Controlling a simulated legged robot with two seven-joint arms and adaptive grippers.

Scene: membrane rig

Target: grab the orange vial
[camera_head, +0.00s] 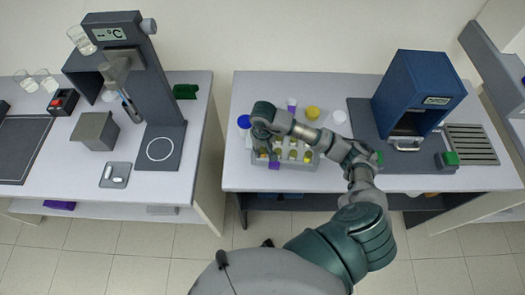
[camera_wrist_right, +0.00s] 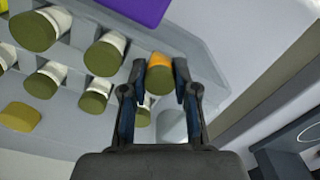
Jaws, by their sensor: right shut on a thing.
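The orange vial (camera_wrist_right: 158,60) has an olive cap and shows between the fingers of my right gripper (camera_wrist_right: 160,78) in the wrist view. The fingers are shut on it, one on each side. In the head view my right gripper (camera_head: 262,143) is over the left end of the grey vial rack (camera_head: 300,166), and hides the orange vial there. The rack also shows in the wrist view (camera_wrist_right: 75,62). Whether the vial still sits in its slot is hard to tell. My left gripper is not in view.
Several white vials with olive caps (camera_wrist_right: 104,53) stand close by in the rack. A purple block (camera_wrist_right: 135,8) lies beyond it. Blue (camera_head: 244,121) and yellow (camera_head: 313,113) round items stand near. A blue machine (camera_head: 415,85) is at the right. A gap separates the two benches.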

